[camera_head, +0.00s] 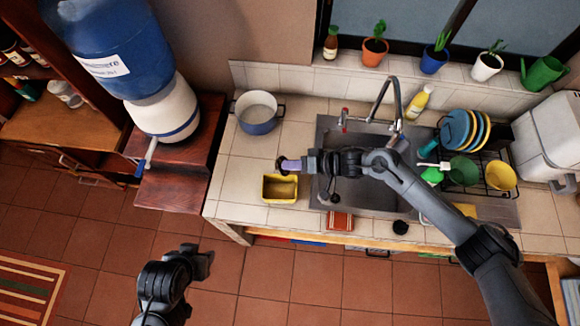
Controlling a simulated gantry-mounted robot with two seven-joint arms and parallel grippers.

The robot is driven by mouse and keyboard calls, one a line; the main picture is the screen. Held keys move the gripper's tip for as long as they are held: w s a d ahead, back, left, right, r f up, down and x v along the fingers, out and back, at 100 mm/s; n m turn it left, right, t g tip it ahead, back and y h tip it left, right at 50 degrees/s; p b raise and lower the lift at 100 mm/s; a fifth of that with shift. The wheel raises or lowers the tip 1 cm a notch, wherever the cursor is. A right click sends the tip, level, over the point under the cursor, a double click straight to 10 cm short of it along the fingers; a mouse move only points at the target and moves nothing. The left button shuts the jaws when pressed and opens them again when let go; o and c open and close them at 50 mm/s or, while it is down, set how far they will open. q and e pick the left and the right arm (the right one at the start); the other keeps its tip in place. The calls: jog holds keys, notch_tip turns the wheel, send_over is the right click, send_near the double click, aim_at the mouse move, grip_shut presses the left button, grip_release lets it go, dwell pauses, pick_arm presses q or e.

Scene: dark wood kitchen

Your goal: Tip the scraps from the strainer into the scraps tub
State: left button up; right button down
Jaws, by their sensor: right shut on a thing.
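The yellow tub (267,196), which I take to be the scraps tub, stands on the tiled counter left of the sink. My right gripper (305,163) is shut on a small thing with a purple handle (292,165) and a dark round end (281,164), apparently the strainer. That dark end is over or just behind the tub's back edge; its height above the tub is hard to judge. Any scraps are too small to make out. My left gripper (205,262) is over the floor, away from the counter; its fingers are unclear.
A blue pot (257,118) stands behind the tub. The sink (335,190) with its tap (393,105) lies under my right arm. A dish rack with plates (462,130) is at the right. A red sponge-like item (340,221) lies at the front edge.

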jog(key=shift+d+f+m+t+y+b, duration=0.15)
jog(key=shift+f+t+y+b, duration=0.5)
jog(key=shift+y+b, duration=1.85)
jog(key=shift+d+f+m+t+y+b, duration=0.2)
jog(key=shift+f+t+y+b, duration=0.5)
jog(key=shift+b, duration=3.35)
jog(key=shift+a+f+m+t+y+b, duration=0.1)
jog(key=shift+f+m+t+y+b, duration=0.2)
jog(key=shift+f+y+b, duration=1.5)
jog(key=r+b, duration=0.1)
jog(key=b, duration=0.2)
jog(key=shift+r, duration=0.4)
